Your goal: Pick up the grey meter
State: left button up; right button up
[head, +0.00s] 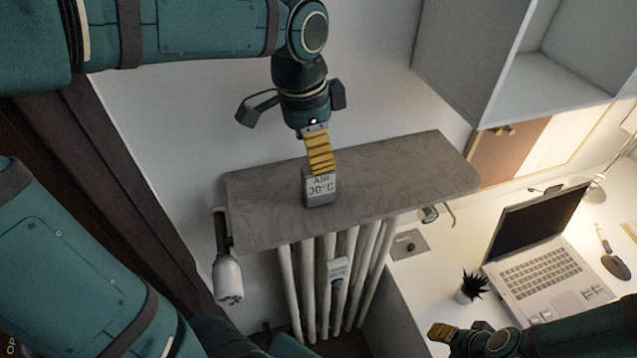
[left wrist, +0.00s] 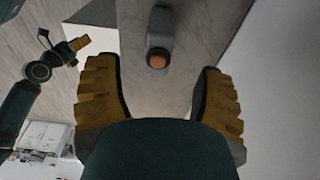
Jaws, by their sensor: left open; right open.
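The grey meter (head: 320,187) stands upright on the grey stone-like shelf top, its face reading "AIR 30°C". In the left wrist view the meter (left wrist: 160,25) lies ahead, between the lines of the two fingers, with a round orange part on its near side. My left gripper (head: 320,152) is open, with yellow ribbed fingers, just above and behind the meter in the head view. In the left wrist view the left gripper (left wrist: 157,75) has nothing between its fingers. My right gripper (head: 441,332) is open at the lower right, away from the meter.
The shelf top (head: 420,170) is otherwise clear, above a white radiator (head: 310,280). A white thermostat valve (head: 228,278) hangs at its left. At right, a desk holds a laptop (head: 545,265), a small plant (head: 470,288) and a lamp (head: 595,188). A white cabinet (head: 470,50) stands above.

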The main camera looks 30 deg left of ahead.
aim_at(319, 184)
pick_arm(q)
jog(key=shift+w+d+f, duration=0.1)
jog(key=shift+d+f, duration=0.05)
jog(key=shift+f, duration=0.95)
jog(key=shift+w+d+f, duration=0.1)
jog(key=shift+w+f, duration=0.05)
jog(key=shift+f, duration=1)
jog(key=shift+w+d+f, duration=0.1)
jog(key=shift+d+f, duration=0.05)
jog(key=shift+f, duration=0.95)
grip_shut()
